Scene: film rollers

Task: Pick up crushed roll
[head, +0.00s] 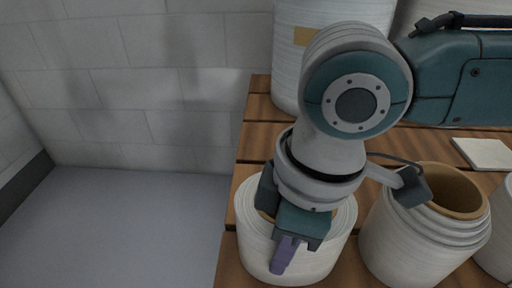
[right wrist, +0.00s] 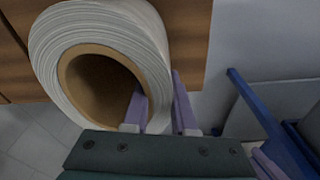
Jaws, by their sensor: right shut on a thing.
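A white film roll (head: 257,244) stands upright at the front left of the wooden pallet in the head view, partly hidden under my right arm. My right gripper (head: 284,256) is shut on its wall, with one purple finger inside the brown core and the other outside. The right wrist view shows the same roll (right wrist: 98,27) with its core open and the gripper (right wrist: 160,110) across its rim. I cannot tell whether the roll still rests on the slats. A second roll (head: 405,245) to its right has uneven, stepped layers at its top. My left gripper is not in view.
Larger white rolls stand behind, one (head: 287,60) with a tan label. A pale flat square (head: 482,152) lies on the pallet slats (head: 257,135) at right. A grey block wall (head: 150,90) is behind. Clear grey floor (head: 120,235) lies to the left. A blue frame (right wrist: 268,120) shows in the wrist view.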

